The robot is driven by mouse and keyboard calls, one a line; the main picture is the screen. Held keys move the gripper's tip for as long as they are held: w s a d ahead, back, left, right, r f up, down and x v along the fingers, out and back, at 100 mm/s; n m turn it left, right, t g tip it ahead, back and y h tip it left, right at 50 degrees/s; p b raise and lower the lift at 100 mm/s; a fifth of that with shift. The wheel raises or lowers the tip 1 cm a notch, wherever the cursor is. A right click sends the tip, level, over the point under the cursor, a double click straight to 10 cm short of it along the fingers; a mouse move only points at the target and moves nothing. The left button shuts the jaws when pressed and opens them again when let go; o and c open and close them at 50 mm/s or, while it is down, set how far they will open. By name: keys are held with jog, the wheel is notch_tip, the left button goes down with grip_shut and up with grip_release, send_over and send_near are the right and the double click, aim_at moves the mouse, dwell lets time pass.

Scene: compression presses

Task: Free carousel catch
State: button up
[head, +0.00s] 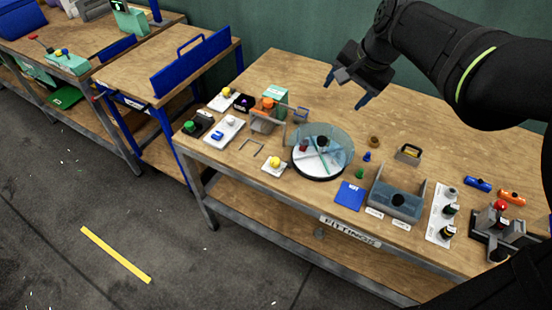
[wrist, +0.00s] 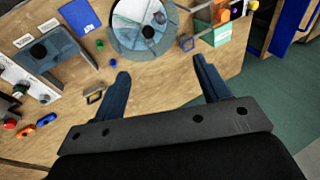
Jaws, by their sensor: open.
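The carousel (head: 338,169) is a round turntable with a white base, a dark rim and a clear cover, near the middle of the bench. A green strip and a small red piece show inside it, with a dark round knob or opening on top. In the wrist view the carousel (wrist: 120,38) is at the top, beyond my fingertips. A catch on it is too small to make out. My gripper (head: 346,88) is open and empty, above the back of the bench. Its two spread fingers also show in the wrist view (wrist: 160,78).
A blue-grey bin (head: 396,204), a blue plate (head: 350,195) and small loose pieces lie right of the carousel. A clamp stand with a red knob (head: 500,206) is at the far right. Left are a teal box (head: 277,96) and several small fixtures. The back of the bench is clear.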

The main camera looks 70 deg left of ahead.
aim_at(275, 160)
jog(key=s+a+f+m+g+h, duration=0.1)
jog(key=s+a+f+m, duration=0.1)
jog(key=f, duration=0.2)
jog(key=s+a+f+m+g+h, duration=0.1)
jog(key=s+a+f+m, duration=0.1)
jog(key=a+f+m, duration=0.1)
jog(key=s+a+f+m+g+h, duration=0.1)
jog(key=s+a+f+m+h, duration=0.1)
jog(key=f, duration=0.3)
jog(key=shift+s+a+f+m, duration=0.4)
jog(key=shift+s+a+m, duration=0.1)
jog(key=shift+a, duration=0.1)
jog(key=c, duration=0.3)
jog(key=x, duration=1.7)
jog(key=shift+s+d+f, duration=0.1)
jog(key=shift+s+f, duration=0.1)
jog(key=shift+f, duration=0.05)
jog(key=c, duration=1)
